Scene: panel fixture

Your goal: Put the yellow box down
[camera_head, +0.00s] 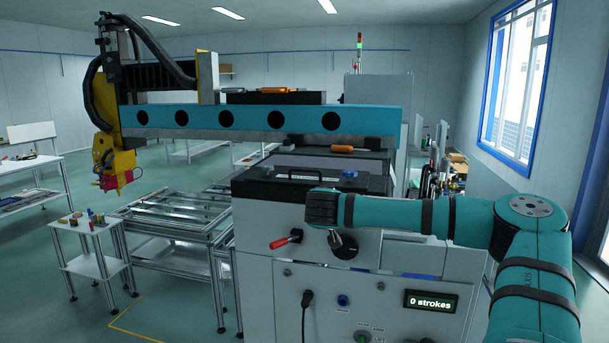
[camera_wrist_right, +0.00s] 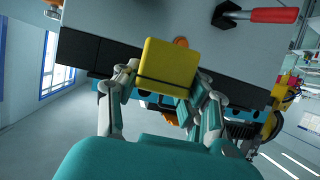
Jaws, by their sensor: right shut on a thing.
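The yellow box (camera_wrist_right: 167,66) is between the fingers of my right gripper (camera_wrist_right: 166,86) in the right wrist view. The fingers are shut on its two sides, and a thin dark line crosses its face. In that view the box overlaps the grey panel fixture (camera_wrist_right: 140,20); I cannot tell whether they touch. In the head view my right arm reaches in from the right across the front of the fixture (camera_head: 262,215). The box and the right fingers cannot be made out there. My left gripper is not in view.
The fixture carries a red-handled lever (camera_head: 285,242), a black plug (camera_head: 307,299) and a display (camera_head: 432,302) reading "0 strokes". A black handle (camera_head: 298,174) stands on its top. A small side table (camera_head: 92,228) with small items stands at the left, beside a metal frame (camera_head: 170,226).

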